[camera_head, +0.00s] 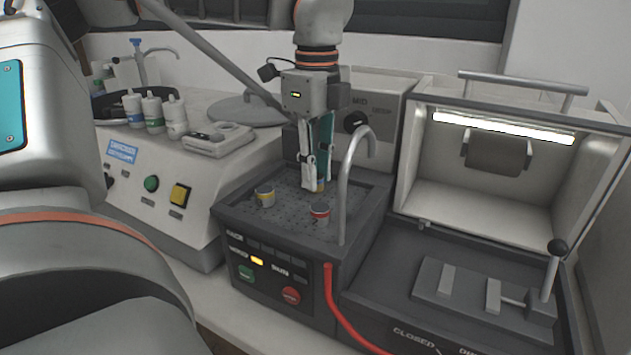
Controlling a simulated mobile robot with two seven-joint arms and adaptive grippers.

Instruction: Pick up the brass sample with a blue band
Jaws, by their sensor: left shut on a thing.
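My left gripper (318,186) points down over the dark perforated top of the press unit. It is shut on a small brass-coloured sample (320,185), mostly hidden between the fingers; its band colour is hard to make out. A sample with a yellow band (265,196) stands upright to the left of the gripper. A sample with a red band (319,214) stands upright just in front of the gripper, close below the fingertips. My right gripper is not in view.
A bent metal pipe (345,190) rises right beside the gripper. The perforated plate (288,222) has free room around the standing samples. An open lit chamber (490,180) with a lever is at right. White bottles (152,112) stand on the left machine.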

